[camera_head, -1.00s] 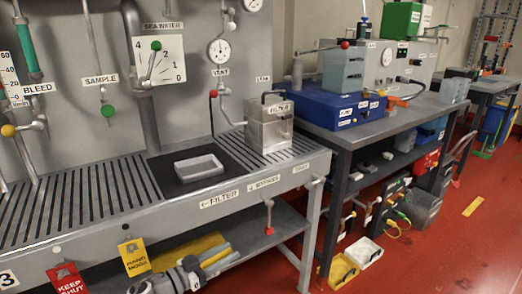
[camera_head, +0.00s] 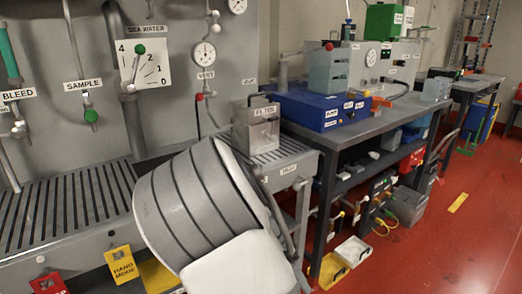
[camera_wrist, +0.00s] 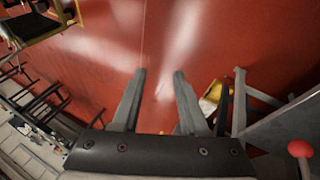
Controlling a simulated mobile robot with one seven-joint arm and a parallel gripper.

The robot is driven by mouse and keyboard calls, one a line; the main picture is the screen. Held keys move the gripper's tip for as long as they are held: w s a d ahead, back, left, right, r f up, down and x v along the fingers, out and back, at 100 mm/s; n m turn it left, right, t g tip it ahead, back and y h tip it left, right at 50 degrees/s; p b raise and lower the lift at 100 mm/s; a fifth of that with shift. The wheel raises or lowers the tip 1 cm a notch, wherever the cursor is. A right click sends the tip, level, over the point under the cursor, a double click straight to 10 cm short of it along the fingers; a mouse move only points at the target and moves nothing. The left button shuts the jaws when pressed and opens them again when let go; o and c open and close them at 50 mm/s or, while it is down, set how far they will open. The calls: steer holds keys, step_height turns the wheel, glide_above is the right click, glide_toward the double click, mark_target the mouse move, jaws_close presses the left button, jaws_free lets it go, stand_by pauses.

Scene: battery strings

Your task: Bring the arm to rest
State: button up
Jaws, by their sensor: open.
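My gripper (camera_wrist: 160,76) shows in the wrist view, its two fingers apart with nothing between them. Bare red floor (camera_wrist: 135,45) lies beyond the fingertips. In the head view my arm (camera_head: 195,205) fills the lower middle as a large grey ribbed body with a white cover, in front of the slatted bench. The gripper itself cannot be picked out in the head view. The arm hides the dark mat and pale tray area of the bench.
The slatted bench (camera_head: 85,215) stands at left, with a grey FILTER box (camera_head: 256,125) at its right end. A second table (camera_head: 345,142) carries a blue case (camera_head: 325,108). A red knob (camera_wrist: 300,148) is at lower right in the wrist view. Open red floor (camera_head: 430,250) lies at right.

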steer(key=s+d+r+n+t+y, duration=0.3)
steer(key=s+r+n, duration=0.1)
steer(key=s+r, duration=0.6)
steer(key=s+d+r+n+t+y, duration=0.2)
steer(key=s+r+n+t, duration=0.4)
steer(key=r, duration=0.5)
step_height(320, 180, up, 25)
steer(key=s+m+g+p, duration=0.1)
steer(key=g+p, duration=0.1)
steer(key=p, duration=2.2)
steer(key=shift+s+d+p, duration=0.15)
steer(key=shift+d+p, duration=0.05)
steer(key=shift+p, duration=0.2)
